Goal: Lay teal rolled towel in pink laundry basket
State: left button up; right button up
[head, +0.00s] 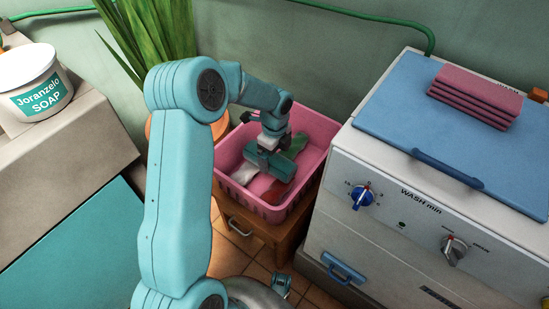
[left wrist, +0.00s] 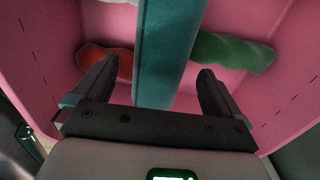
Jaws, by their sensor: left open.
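The pink laundry basket (head: 302,118) stands on a small wooden stand. The teal rolled towel (head: 268,162) is inside it, below my left gripper, across other rolled towels. In the left wrist view the teal towel (left wrist: 167,60) runs between the two fingers, with a gap on each side. My left gripper (left wrist: 158,75) is open and points down into the basket; in the head view my arm hides part of the basket. My right gripper is not in view.
In the basket lie a green roll (left wrist: 232,52), a red roll (left wrist: 105,62) and a white roll (head: 245,173). A washing machine (head: 440,110) with folded pink cloths (head: 475,95) stands close on the right. A plant (head: 150,35) is behind; a soap tub (head: 35,85) stands left.

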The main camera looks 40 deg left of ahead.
aim_at(275, 158)
pick_arm(q)
notch_tip(275, 158, up, 8)
jog(key=p, duration=0.2)
jog(key=shift+r, duration=0.25)
